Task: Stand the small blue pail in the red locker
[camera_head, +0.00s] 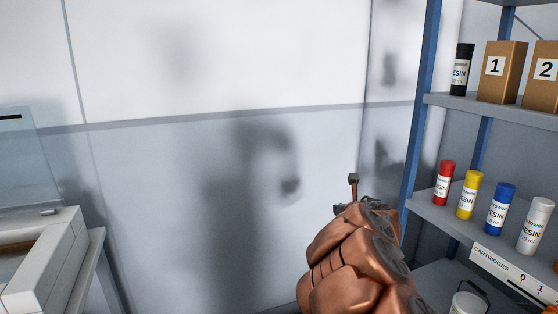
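Neither a small blue pail nor a red locker shows in this view. My copper-coloured arm rises from the bottom, right of the middle. The end of my gripper (354,192) shows only in part, as a thin dark piece sticking up beyond the arm. The arm hides most of the gripper, so I cannot tell whether it is open or holds anything.
A blue-framed shelf rack (421,110) stands at right, with numbered cartons (501,82) above and several resin bottles (497,208) below. A whitish container with a dark handle (466,303) shows low right. A white machine (58,262) stands at left. Pale wall panels lie behind.

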